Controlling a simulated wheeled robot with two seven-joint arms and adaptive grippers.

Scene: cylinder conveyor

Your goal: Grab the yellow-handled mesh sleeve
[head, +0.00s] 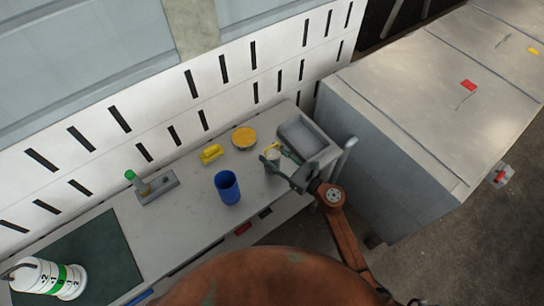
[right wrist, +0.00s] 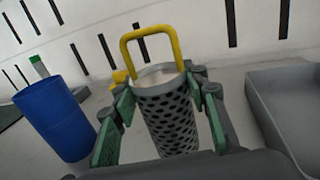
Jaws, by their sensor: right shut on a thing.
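The mesh sleeve (right wrist: 165,112) is a grey perforated cylinder with a yellow loop handle (right wrist: 150,32) standing up from its top rim. In the right wrist view it is upright between the fingers of my right gripper (right wrist: 160,115). In the head view my right gripper (head: 279,157) is over the right part of the workbench and is shut on the sleeve, of which only a small pale and yellow part (head: 272,153) shows. My left gripper is not in view.
A grey tray (head: 325,148) lies just right of my right gripper.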

